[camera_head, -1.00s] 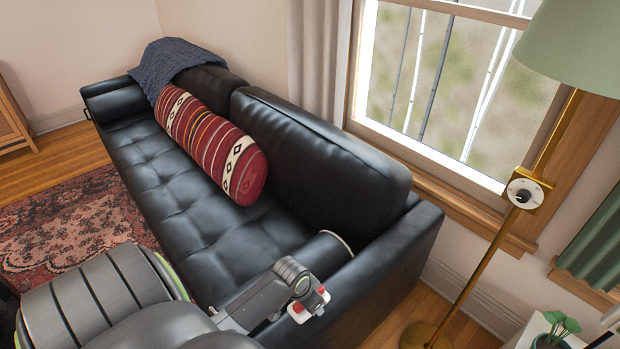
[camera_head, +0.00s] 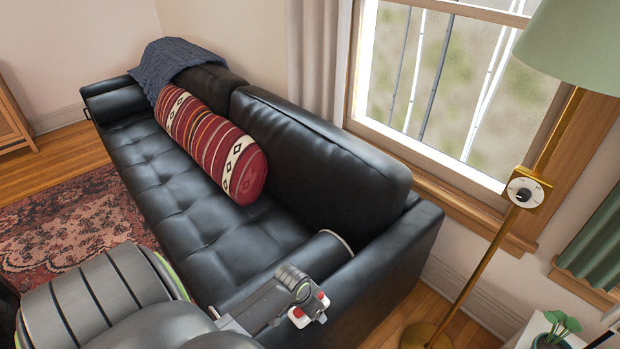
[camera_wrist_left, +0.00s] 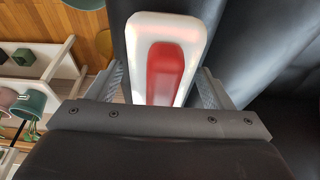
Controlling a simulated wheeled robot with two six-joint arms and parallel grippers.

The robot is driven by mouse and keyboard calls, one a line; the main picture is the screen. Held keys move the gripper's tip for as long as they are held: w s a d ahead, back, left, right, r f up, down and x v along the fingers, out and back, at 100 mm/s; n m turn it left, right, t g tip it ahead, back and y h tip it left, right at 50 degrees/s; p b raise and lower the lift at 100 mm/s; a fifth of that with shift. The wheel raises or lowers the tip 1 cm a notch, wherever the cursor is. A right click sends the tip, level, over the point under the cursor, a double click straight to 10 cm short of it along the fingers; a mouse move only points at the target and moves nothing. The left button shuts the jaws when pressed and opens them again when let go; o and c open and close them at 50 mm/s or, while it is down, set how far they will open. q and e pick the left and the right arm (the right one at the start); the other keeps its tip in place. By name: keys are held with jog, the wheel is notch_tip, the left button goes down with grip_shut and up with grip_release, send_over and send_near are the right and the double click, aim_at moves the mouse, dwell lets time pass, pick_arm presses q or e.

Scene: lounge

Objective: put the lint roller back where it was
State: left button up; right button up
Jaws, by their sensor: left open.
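The lint roller (camera_wrist_left: 190,30) shows in the left wrist view as a white rounded body with a red middle. It lies between the two grey fingers of my left gripper (camera_wrist_left: 162,78), which is open, with a finger on each side. Its near end is hidden behind the gripper's body. In the head view my left gripper (camera_head: 309,309) is over the near armrest of the black sofa (camera_head: 185,205). Small red and white parts show at its end; I cannot tell whether they belong to the roller. My right gripper is not in view.
A red patterned bolster (camera_head: 210,140) and a dark blue throw (camera_head: 180,65) are on the sofa. A floor lamp (camera_head: 485,255) stands right of the armrest, near a plant (camera_head: 556,328). The sofa seat's middle is clear.

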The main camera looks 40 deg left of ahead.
pick_arm(q)
jog(key=shift+r, duration=0.1)
jog(key=p+v, duration=0.1)
jog(key=v, duration=1.1)
dwell(0.4)
